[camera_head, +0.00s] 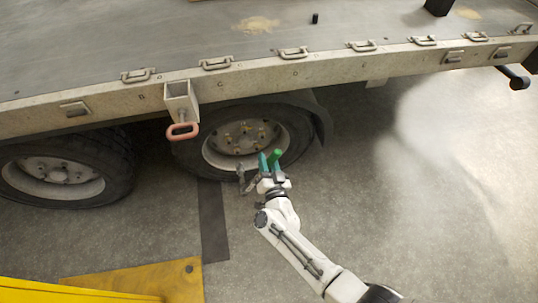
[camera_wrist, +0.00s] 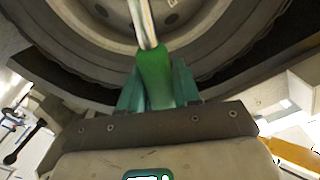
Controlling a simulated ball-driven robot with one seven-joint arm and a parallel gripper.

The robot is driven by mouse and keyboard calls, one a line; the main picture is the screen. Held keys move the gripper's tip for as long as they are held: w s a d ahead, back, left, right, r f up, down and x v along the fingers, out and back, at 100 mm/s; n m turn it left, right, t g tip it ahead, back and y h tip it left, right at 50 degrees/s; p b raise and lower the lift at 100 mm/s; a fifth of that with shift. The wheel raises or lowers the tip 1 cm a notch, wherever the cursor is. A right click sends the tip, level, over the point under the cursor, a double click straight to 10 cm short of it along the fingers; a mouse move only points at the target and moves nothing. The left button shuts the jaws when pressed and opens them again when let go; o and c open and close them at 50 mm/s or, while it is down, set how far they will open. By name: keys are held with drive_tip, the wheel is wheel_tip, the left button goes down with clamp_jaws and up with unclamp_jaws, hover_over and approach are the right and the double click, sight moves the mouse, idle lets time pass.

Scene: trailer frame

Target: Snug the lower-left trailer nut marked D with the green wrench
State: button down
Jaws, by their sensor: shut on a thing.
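The green wrench (camera_head: 275,155) is in my gripper (camera_head: 270,161), in front of the lower right of the trailer wheel (camera_head: 240,137). In the wrist view, the teal fingers of my gripper (camera_wrist: 157,88) are shut on the wrench's green handle (camera_wrist: 154,68). Its silver shaft (camera_wrist: 147,22) extends up across the wheel's rim and out of the top of the frame. The wheel has several small yellowish nuts around its hub. The mark D on a nut is too small to read. The wrench's working end is not visible, so I cannot tell whether it touches a nut.
The trailer bed's side beam (camera_head: 245,77) runs above the wheel. An orange-red ring (camera_head: 183,131) hangs from a bracket to the left of it. A second wheel (camera_head: 55,178) stands at the left. A yellow plate (camera_head: 140,277) lies at the lower left. The floor at the right is clear.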

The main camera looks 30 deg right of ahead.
drive_tip(key=shift+r+b+x, duration=0.2)
drive_tip(key=shift+b+x, duration=1.3)
drive_tip(key=shift+x, duration=1)
drive_tip(key=shift+b+x, duration=0.65)
drive_tip(key=shift+x, duration=0.6)
drive_tip(key=shift+a, duration=0.15)
drive_tip(key=c, duration=1.3)
unclamp_jaws()
drive_tip(key=shift+c, duration=0.2)
clamp_jaws()
